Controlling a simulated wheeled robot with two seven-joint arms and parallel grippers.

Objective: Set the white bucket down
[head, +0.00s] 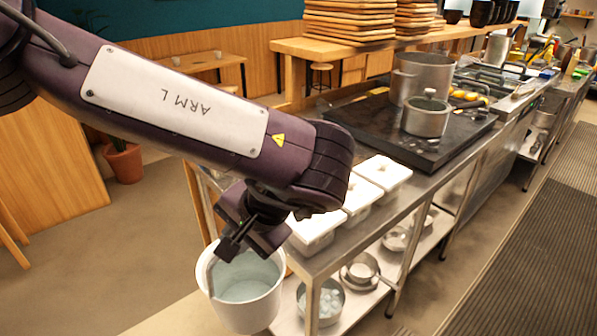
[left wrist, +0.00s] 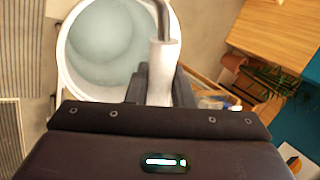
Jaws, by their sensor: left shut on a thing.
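The white bucket (head: 246,311) hangs from my left gripper (head: 250,240) in the head view, in front of the left end of the steel counter. It looks upright, with a pale, greyish inside. In the left wrist view the bucket (left wrist: 68,72) shows from above, and its handle (left wrist: 163,62), a white grip on a metal rod, runs down to the left gripper (left wrist: 160,88). The left gripper is shut on the handle. What lies directly below the bucket is hidden. My right gripper is not in view.
The steel counter (head: 340,240) holds several white lidded containers (head: 384,172) and a black stove top (head: 385,130) with metal pots (head: 425,115). Its lower shelf (head: 350,318) carries bowls and pans. Open floor (head: 150,250) lies to the left, with a potted plant (head: 123,160).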

